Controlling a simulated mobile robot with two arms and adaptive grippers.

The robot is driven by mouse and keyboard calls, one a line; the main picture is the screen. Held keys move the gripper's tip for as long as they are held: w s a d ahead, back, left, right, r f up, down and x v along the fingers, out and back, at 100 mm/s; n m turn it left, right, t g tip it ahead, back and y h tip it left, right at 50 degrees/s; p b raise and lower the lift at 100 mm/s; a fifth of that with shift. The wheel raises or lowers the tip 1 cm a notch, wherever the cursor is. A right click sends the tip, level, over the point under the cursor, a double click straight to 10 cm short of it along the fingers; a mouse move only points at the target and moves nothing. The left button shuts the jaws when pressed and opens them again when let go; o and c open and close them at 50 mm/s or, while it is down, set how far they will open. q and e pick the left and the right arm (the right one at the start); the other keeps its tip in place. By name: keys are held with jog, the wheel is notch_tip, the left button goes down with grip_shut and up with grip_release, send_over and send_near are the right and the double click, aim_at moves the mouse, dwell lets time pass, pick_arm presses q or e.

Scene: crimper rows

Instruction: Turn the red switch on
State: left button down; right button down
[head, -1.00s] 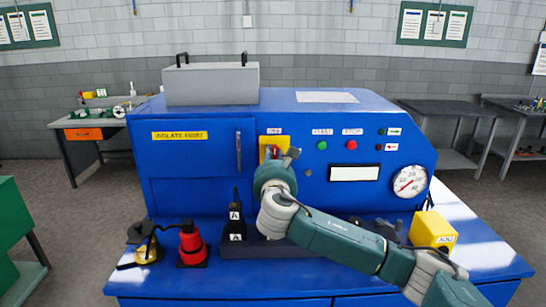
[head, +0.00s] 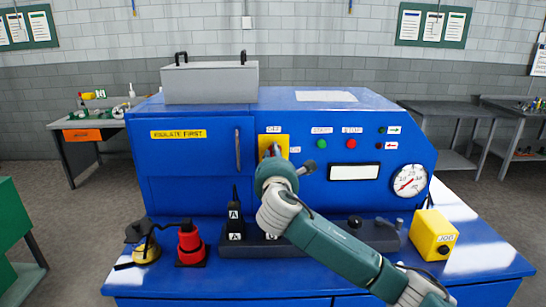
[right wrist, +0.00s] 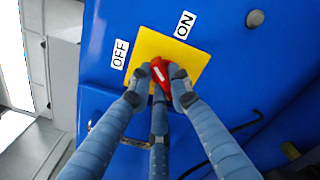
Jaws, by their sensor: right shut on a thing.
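The red switch (right wrist: 158,74) is on a yellow plate (right wrist: 187,57) on the front of the blue machine. The plate also shows in the head view (head: 264,141). In the right wrist view, an OFF label lies at its left and an ON label at its upper right. My right gripper (right wrist: 159,80) is shut on the red switch, with fingertips on both sides of the handle. The fingers partly hide the handle, so its exact angle is hard to tell. In the head view my right gripper (head: 273,156) covers most of the switch. My left gripper is not in view.
The blue machine (head: 190,180) has a green button, a red button and a gauge (head: 409,181) right of the switch. On its front ledge stand a red device (head: 190,243), black tooling (head: 235,228) and a yellow JOG box (head: 432,236).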

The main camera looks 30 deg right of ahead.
jog(key=shift+s+d+f+m+b, duration=0.15)
jog(key=shift+m+b, duration=0.45)
jog(key=shift+m, duration=1.9)
jog(key=shift+d+f+m+b, duration=0.1)
jog(key=shift+m+b, duration=0.45)
jog(key=shift+m, duration=1.95)
jog(key=c, duration=1.6)
grip_release()
jog(key=shift+s+r, duration=0.1)
jog(key=v, duration=1.2)
jog(key=shift+s+d, duration=0.1)
